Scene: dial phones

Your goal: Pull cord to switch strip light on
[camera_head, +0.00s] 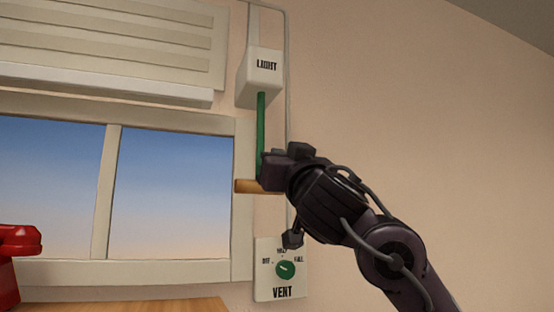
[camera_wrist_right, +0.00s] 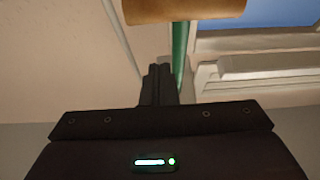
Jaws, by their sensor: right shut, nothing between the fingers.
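A white box labelled LIGHT (camera_head: 260,78) is on the wall. A green cord (camera_head: 261,120) hangs from it, with a wooden handle (camera_head: 246,186) at its lower end. My right gripper (camera_head: 268,168) is beside the cord, just by the handle, and hides part of both. In the right wrist view the shut fingers (camera_wrist_right: 158,85) have nothing between them; the green cord (camera_wrist_right: 179,55) runs next to them and the handle (camera_wrist_right: 185,9) crosses the top. I cannot tell whether they touch. A long white strip (camera_head: 100,84) below the slatted panel may be the strip light. My left gripper is out of view.
A VENT dial panel (camera_head: 281,270) is on the wall below the handle. A window frame (camera_head: 242,220) stands left of the cord. A red phone (camera_head: 15,262) is at the lower left, near a wooden surface (camera_head: 150,306). The wall at right is bare.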

